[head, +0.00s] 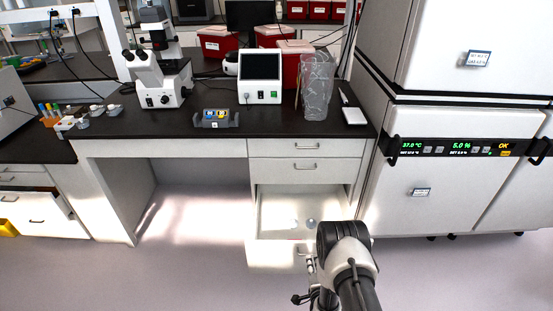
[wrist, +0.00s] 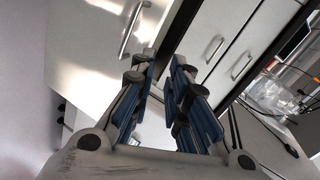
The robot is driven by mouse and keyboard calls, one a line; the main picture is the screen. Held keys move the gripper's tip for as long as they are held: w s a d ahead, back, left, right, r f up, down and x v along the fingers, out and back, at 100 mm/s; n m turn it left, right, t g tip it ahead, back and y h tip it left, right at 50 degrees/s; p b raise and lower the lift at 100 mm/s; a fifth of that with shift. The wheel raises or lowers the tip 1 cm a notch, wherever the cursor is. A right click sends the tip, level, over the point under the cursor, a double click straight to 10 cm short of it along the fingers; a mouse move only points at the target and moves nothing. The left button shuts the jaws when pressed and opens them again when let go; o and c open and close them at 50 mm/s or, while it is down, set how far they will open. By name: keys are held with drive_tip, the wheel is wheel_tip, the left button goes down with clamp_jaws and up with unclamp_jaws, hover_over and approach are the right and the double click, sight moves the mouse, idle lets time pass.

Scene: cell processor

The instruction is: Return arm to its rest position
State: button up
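My arm (head: 345,245) reaches up from the bottom of the head view, in front of the bench drawers. My gripper (wrist: 165,72) shows in the wrist view with two blue-padded fingers. The fingers stand apart with a clear gap and nothing between them. In the head view the gripper is small and partly hidden by my arm, so its fingertips are hard to make out there. In the wrist view the fingers point toward white drawer fronts with metal handles (wrist: 132,28), and I see no contact.
A lower drawer (head: 270,205) is pulled open just beyond my arm, with small round items inside. The bench (head: 270,124) carries a microscope (head: 160,80), a screen device (head: 260,77) and a clear bag (head: 316,88). Incubators (head: 430,180) stand right. Floor (head: 180,270) at left is clear.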

drive_tip(key=w+r+n+g, duration=0.2)
drive_tip(key=w+r+n, duration=0.1)
drive_tip(key=r, duration=0.9)
drive_tip(key=w+r+n+g, duration=0.15)
drive_tip(key=w+r, duration=0.25)
drive_tip(key=r, duration=0.8)
drive_tip(key=s+r+n, duration=0.3)
drive_tip(key=s+r, duration=0.3)
drive_tip(key=r, duration=0.5)
drive_tip(key=s+r+n+g, duration=0.2)
drive_tip(key=s+r, duration=0.4)
drive_tip(key=s, duration=0.3)
drive_tip(key=s+r+n+g, duration=0.2)
drive_tip(key=s+r, duration=0.4)
drive_tip(key=s, duration=0.2)
drive_tip(key=s+r+n+g, duration=0.1)
drive_tip(key=s+n, duration=0.3)
drive_tip(key=s, duration=1.4)
drive_tip(key=shift+s+d+g, duration=0.15)
drive_tip(key=shift+d+g, duration=0.1)
drive_tip(key=shift+g, duration=0.2)
drive_tip(key=shift+a, duration=0.1)
